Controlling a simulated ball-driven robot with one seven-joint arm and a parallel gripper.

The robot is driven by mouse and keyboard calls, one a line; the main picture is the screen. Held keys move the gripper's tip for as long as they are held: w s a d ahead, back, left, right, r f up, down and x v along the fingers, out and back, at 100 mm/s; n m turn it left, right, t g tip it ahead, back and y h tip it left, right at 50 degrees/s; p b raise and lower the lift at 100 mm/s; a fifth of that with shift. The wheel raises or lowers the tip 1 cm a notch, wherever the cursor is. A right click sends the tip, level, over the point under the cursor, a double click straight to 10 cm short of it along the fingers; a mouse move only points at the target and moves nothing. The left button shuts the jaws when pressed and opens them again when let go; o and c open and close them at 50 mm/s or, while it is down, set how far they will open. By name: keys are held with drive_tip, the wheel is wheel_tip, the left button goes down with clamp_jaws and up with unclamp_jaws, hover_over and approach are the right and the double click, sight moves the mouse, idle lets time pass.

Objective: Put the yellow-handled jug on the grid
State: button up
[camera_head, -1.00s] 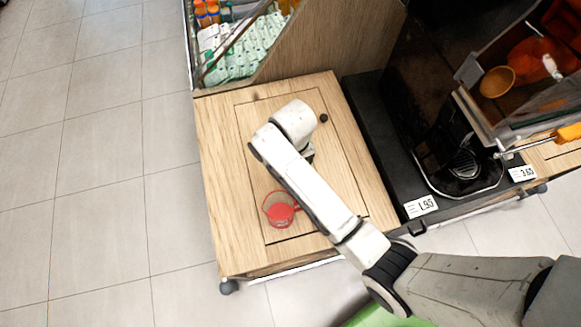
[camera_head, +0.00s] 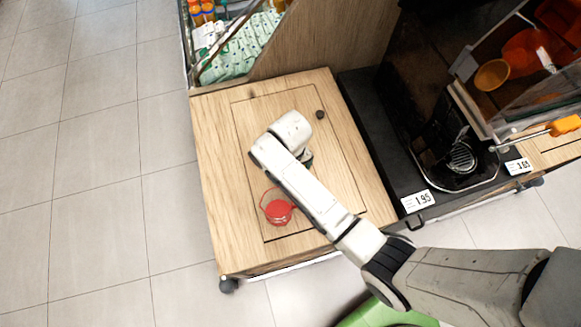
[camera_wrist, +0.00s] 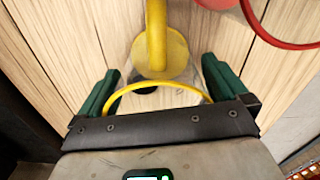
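The yellow-handled jug (camera_wrist: 161,62) is in the wrist view, with a yellow handle and lid, a yellow rim and a see-through body. It stands on the wooden counter; in the head view my arm hides it. My gripper (camera_wrist: 161,68) has its two green fingers wide apart, one on each side of the jug. I cannot tell whether they touch its sides. The grid (camera_head: 463,157) is the dark round one at the base of the black juicer, right of the counter, with nothing standing on it.
A red-lidded jug (camera_head: 278,212) stands on the wooden counter (camera_head: 222,180) close to my gripper; its red lid (camera_wrist: 216,3) and handle show in the wrist view.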

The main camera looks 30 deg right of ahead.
wheel_tip(320, 180, up, 12)
drive_tip(key=shift+r, duration=0.15)
idle(0.6)
